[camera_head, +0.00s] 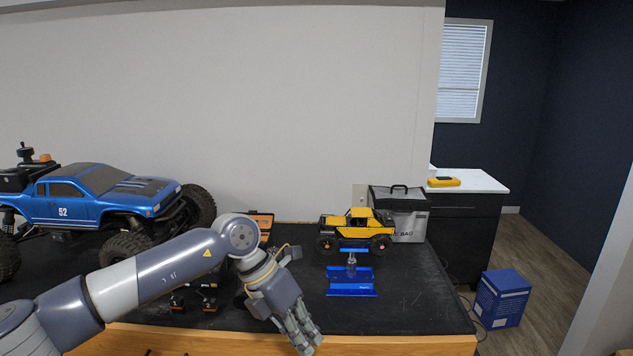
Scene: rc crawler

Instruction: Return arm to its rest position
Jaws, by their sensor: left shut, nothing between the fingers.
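My left arm comes in from the lower left and reaches across the front of the black-topped workbench (410,300). My left gripper (303,338) is at the bench's front edge, pointing down and to the right, with its fingers together and nothing held. A yellow and black crawler (358,228) sits on a blue stand (351,280), to the right of and behind the gripper, apart from it. My right gripper does not show.
A large blue truck (105,200) stands at the bench's left. A grey bag (404,215) stands behind the crawler. A blue box (502,298) is on the floor. The bench's right front is clear.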

